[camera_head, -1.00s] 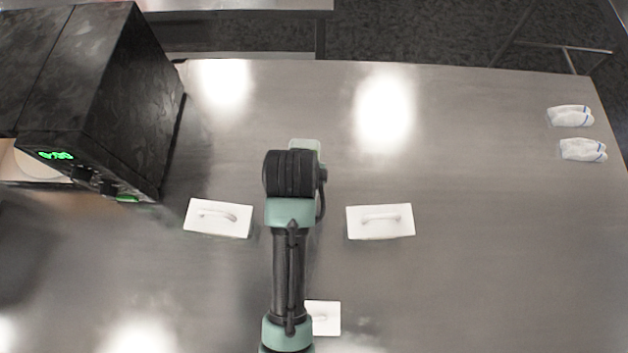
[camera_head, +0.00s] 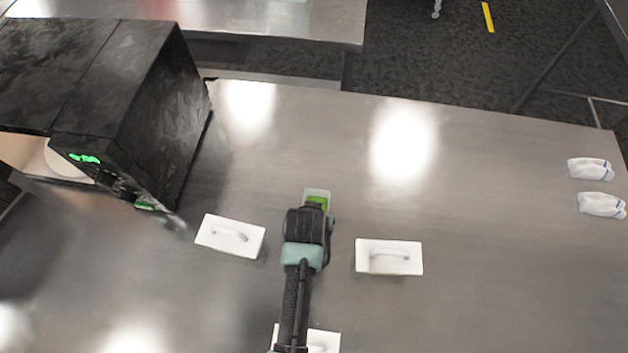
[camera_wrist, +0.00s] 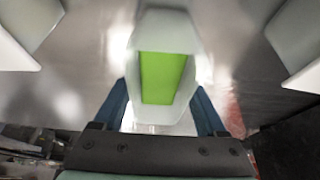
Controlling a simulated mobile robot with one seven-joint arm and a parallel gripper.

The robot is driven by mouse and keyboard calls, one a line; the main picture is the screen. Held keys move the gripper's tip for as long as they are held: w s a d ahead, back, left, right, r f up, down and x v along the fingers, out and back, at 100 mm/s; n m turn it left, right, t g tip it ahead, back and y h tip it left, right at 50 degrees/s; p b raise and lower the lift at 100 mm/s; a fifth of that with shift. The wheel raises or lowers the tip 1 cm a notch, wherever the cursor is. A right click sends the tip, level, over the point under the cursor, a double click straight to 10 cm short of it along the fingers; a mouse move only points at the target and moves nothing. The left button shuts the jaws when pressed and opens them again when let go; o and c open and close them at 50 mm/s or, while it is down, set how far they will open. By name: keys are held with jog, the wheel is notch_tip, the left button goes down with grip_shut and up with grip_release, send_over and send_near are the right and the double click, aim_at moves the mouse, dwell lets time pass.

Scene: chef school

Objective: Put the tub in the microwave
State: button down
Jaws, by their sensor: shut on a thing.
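The tub (camera_head: 317,195) is a pale, translucent container with bright green inside; it shows just beyond the end of my arm. In the wrist view the tub (camera_wrist: 166,30) sits between the two blue fingers of my gripper (camera_wrist: 160,92), which is shut on it. From the head view my wrist hides part of the tub and the fingers. The microwave (camera_head: 150,110) is a black box at the left with a green display. Its front faces the lower left and is open, showing a pale interior with a round white plate (camera_head: 66,160).
White blocks with handles lie on the steel table (camera_head: 480,200): one left of my arm (camera_head: 230,236), one right (camera_head: 389,257), one partly hidden below (camera_head: 323,341). Two white cloths (camera_head: 590,168) lie at the far right. The table between the left block and the microwave is clear.

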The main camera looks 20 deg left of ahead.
jog(key=shift+f, duration=0.15)
grip_release()
jog(key=shift+s+d+r, duration=0.1)
jog(key=shift+s+r, duration=0.05)
jog(key=shift+r, duration=0.5)
jog(key=v, duration=1.1)
